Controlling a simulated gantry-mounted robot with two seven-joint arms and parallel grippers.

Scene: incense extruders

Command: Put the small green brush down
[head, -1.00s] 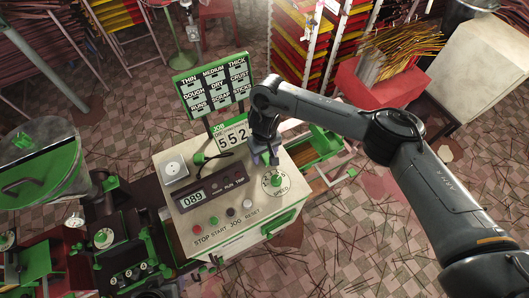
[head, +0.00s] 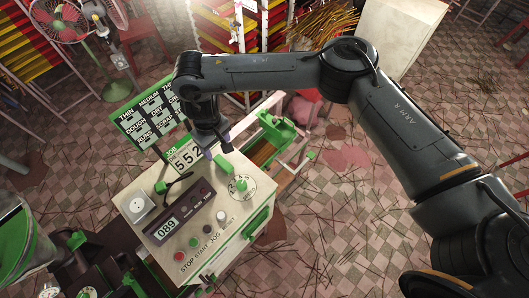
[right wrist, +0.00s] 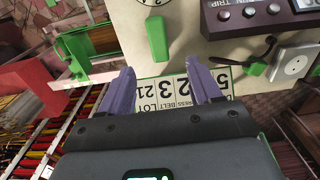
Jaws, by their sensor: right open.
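The small green brush is most likely the upright-looking green piece (right wrist: 157,38) on the cream top of the control box (head: 232,215), between the dial and the number board. It shows just beyond my right fingertips in the right wrist view, apart from both fingers. My left gripper is not in view.
The box top holds a dial with a green knob (head: 241,184), a socket (head: 138,207), a display (head: 168,226), buttons and another green piece (head: 160,187) beside a black curved part. A green sign board (head: 150,118) stands behind. A green-framed tray (head: 275,130) lies beyond the box.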

